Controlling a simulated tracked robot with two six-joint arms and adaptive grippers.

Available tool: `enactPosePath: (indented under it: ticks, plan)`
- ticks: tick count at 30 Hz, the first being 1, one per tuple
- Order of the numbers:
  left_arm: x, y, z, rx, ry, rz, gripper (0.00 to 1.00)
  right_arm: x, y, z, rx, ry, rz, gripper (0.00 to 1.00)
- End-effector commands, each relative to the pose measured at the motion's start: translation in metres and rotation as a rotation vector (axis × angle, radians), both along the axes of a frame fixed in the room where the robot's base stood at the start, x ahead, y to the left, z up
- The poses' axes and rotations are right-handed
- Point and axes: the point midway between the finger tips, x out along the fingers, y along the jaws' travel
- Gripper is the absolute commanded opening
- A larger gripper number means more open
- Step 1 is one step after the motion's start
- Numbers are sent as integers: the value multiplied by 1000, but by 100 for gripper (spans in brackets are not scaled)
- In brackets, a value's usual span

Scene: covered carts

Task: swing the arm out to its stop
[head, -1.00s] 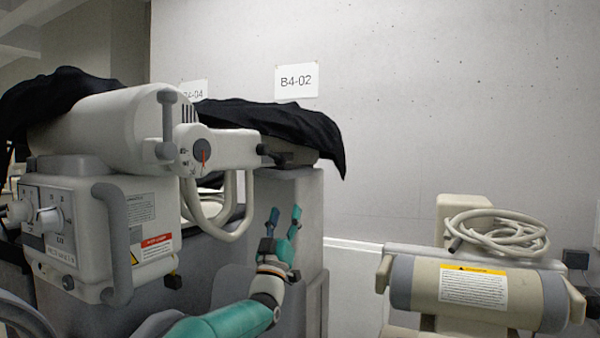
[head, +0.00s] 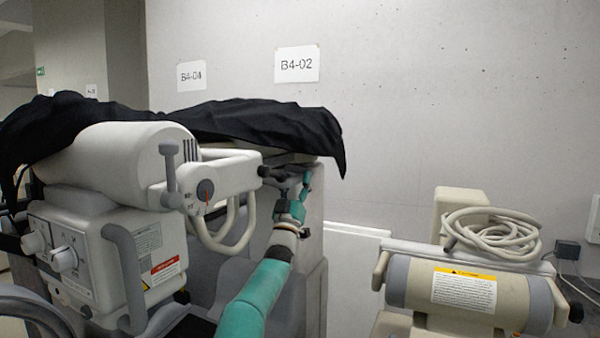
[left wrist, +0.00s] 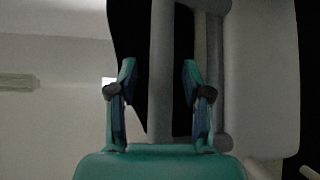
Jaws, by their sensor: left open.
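The cart's pale arm (head: 232,176) reaches right from the thick white cylinder (head: 115,160), with a round dial (head: 206,190) and a dark end piece (head: 268,172). My left gripper (head: 296,186) is open at the right end of this arm, close to the dark end piece. I cannot tell whether the fingers touch the bar. My right gripper is not in view.
A black cover (head: 250,122) drapes over the cart top. A grey handle (head: 125,275) stands on the white control box (head: 90,260). At right is a beige cylinder unit (head: 400,285) with a coiled hose (head: 490,232). Open space lies before the concrete wall (head: 420,100).

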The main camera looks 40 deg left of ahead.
Motion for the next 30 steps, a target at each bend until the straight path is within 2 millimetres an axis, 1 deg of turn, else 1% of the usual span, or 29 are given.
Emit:
enactPosePath:
  ticks: [2,11,14,15,20,21,28,30]
  plan:
    - [1,1,2,1,-1,1,50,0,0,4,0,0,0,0]
    - [2,1,2,2,-1,0,50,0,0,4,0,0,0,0]
    - [2,1,2,2,-1,0,34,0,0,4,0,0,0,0]
    - [2,1,3,2,-1,0,28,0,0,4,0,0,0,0]
    - [2,0,3,2,-2,1,1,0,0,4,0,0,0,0]
    - [2,0,3,2,-2,1,0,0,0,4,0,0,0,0]
    - [2,0,3,2,-3,-1,0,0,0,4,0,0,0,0]
    - [2,-2,2,2,-4,3,0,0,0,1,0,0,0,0]
